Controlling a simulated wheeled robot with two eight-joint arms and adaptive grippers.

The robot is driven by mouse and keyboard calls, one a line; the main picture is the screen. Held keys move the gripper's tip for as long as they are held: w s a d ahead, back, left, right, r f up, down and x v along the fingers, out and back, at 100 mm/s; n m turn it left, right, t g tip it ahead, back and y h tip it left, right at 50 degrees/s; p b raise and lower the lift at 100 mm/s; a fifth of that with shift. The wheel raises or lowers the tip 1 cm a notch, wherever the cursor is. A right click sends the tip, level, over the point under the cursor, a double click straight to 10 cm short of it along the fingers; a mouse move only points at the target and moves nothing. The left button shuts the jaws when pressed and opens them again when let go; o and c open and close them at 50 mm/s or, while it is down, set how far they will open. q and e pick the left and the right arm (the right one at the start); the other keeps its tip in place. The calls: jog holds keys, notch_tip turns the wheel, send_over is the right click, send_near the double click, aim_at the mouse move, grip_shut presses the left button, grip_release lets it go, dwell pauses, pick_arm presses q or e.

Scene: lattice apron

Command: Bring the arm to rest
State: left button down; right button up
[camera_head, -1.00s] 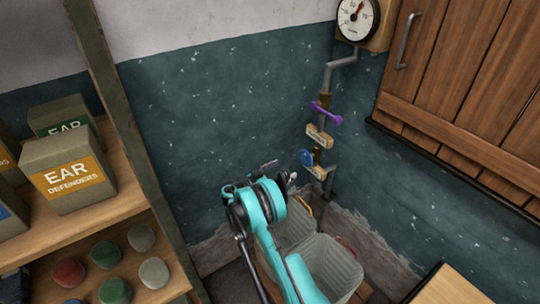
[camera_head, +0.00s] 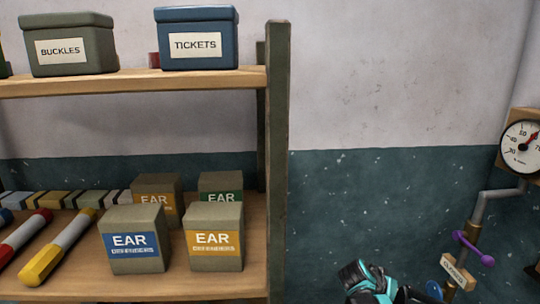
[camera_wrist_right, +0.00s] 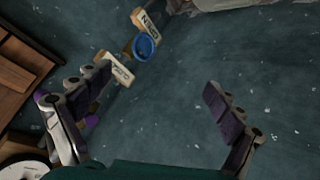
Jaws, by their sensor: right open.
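My right gripper (camera_wrist_right: 158,85) is open in the right wrist view, its dark purple-padded fingers spread wide with nothing between the tips. A teal and black part of my arm shows low in the head view, left of the wall pipe. My left gripper is not in view. The blue round handle (camera_wrist_right: 144,46) and a tag (camera_wrist_right: 119,70) appear near the left finger in the right wrist view, and the purple lever (camera_wrist_right: 92,119) is partly hidden by that finger. I cannot tell how far the fingers are from these.
Wooden shelves (camera_head: 140,82) on the left hold labelled boxes, ear defender boxes (camera_head: 213,236) and coloured sticks. A shelf post (camera_head: 278,160) stands left of my arm. The grey pipe (camera_head: 491,203) carries a gauge (camera_head: 520,146) at right. The wall between is clear.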

jog(key=s+a+n+t+y, duration=0.1)
jog(key=s+a+n+y, duration=0.2)
jog(key=s+a, duration=0.6)
jog(key=s+a+f+n+t+y, duration=0.1)
jog(key=s+a+n+y, duration=0.2)
jog(key=s+a+y, duration=0.2)
jog(key=s+a, duration=0.3)
jog(key=s, duration=0.4)
jog(key=shift+s+a+f+t+y, duration=0.2)
jog(key=shift+s+a+t+y, duration=0.1)
jog(key=shift+s+a, duration=0.1)
